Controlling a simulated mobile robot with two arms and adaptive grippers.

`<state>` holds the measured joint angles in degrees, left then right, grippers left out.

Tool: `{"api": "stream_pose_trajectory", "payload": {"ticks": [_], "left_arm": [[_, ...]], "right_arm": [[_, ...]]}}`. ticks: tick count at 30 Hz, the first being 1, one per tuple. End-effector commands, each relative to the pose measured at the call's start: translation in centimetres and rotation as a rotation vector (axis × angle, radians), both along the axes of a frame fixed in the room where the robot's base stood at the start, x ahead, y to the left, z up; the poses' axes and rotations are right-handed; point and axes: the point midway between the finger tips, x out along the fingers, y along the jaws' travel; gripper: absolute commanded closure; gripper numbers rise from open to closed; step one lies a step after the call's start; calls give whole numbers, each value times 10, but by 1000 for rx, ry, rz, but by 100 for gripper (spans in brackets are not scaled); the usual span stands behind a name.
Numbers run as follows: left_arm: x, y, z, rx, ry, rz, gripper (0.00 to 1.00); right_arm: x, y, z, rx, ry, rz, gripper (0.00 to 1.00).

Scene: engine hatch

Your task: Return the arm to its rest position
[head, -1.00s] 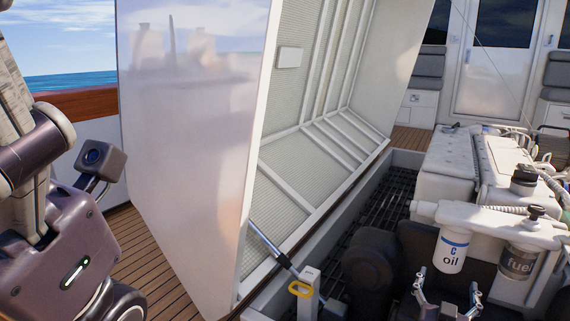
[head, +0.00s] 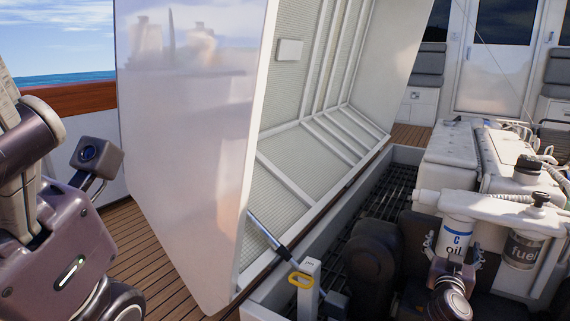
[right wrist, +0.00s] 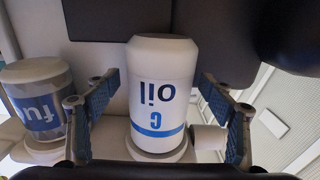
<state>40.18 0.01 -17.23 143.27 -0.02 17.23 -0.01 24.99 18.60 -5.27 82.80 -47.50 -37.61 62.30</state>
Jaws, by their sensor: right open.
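The right arm's gripper (head: 453,246) is at the engine's front, at the white oil filter (head: 457,230) with its blue band and "C oil" label. In the right wrist view its two blue-padded fingers (right wrist: 158,80) are open, one on each side of the oil filter (right wrist: 160,90), with visible gaps. The filter hangs in its mount and appears upside down there. My left arm (head: 50,250) stands folded at the left edge of the head view; its gripper is out of view.
The grey fuel filter (head: 521,248) is close beside the oil filter. The big white hatch (head: 190,150) stands open, with a strut (head: 268,234) and a yellow handle (head: 301,280) near its lower edge. The engine (head: 465,160) lies at the right. Wooden deck (head: 150,270) shows at lower left.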

Motion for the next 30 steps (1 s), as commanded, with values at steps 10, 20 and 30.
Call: {"api": "stream_pose_trajectory", "payload": {"ticks": [10,20,30], "left_arm": [[0,0,-5,0,0,0,18],[0,0,-5,0,1,0,18],[1,0,-5,0,2,0,18]], "right_arm": [[9,-5,1,0,0,0,25],[8,-5,0,0,0,0,47],[9,-5,3,-2,-5,1,35]]}}
